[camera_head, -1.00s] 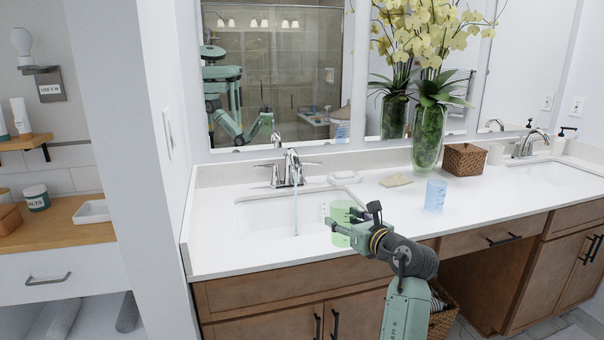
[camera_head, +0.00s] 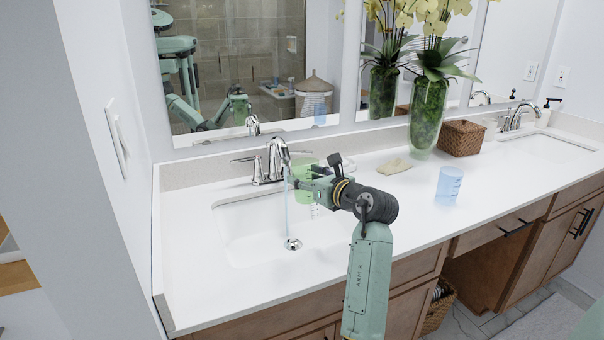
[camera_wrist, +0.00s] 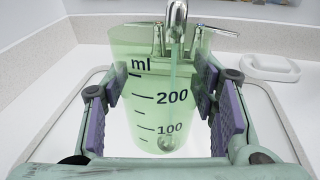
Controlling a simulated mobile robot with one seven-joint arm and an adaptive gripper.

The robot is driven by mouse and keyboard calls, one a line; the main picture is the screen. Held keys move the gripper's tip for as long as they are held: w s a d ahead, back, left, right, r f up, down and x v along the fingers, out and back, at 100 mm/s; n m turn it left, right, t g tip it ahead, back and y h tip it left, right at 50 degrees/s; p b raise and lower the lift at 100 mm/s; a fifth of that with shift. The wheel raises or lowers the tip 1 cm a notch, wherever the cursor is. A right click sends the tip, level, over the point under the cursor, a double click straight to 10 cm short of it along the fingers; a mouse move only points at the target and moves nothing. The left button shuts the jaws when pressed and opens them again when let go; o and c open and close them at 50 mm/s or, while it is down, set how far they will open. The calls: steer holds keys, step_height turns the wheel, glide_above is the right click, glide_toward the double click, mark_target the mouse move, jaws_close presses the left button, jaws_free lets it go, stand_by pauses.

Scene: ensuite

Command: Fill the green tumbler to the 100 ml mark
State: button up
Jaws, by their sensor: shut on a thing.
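The green tumbler (camera_head: 304,178) is clear and upright over the right part of the left sink basin (camera_head: 240,235). My gripper (camera_head: 312,190) is shut on it. In the wrist view the tumbler (camera_wrist: 145,100) stands between my purple finger pads, with its ml scale and its 200 and 100 marks facing me. I make out no water level in it. The left faucet (camera_head: 277,155) is running. Its thin stream (camera_head: 286,205) falls just left of the tumbler down to the drain (camera_head: 292,244). In the wrist view the faucet (camera_wrist: 177,15) and stream show behind or through the tumbler.
A blue tumbler (camera_head: 448,186) stands on the counter to the right. A beige cloth or sponge (camera_head: 395,166), a vase of flowers (camera_head: 428,115) and a woven basket (camera_head: 462,138) are further back. A white soap dish (camera_wrist: 270,68) lies right of the faucet.

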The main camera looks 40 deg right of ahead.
steer(key=shift+f, duration=0.5)
steer(key=w+d+f, duration=0.1)
steer(key=w+f, duration=0.3)
steer(key=f, duration=0.4)
steer(key=shift+w+f, duration=0.2)
steer(key=shift+w, duration=0.1)
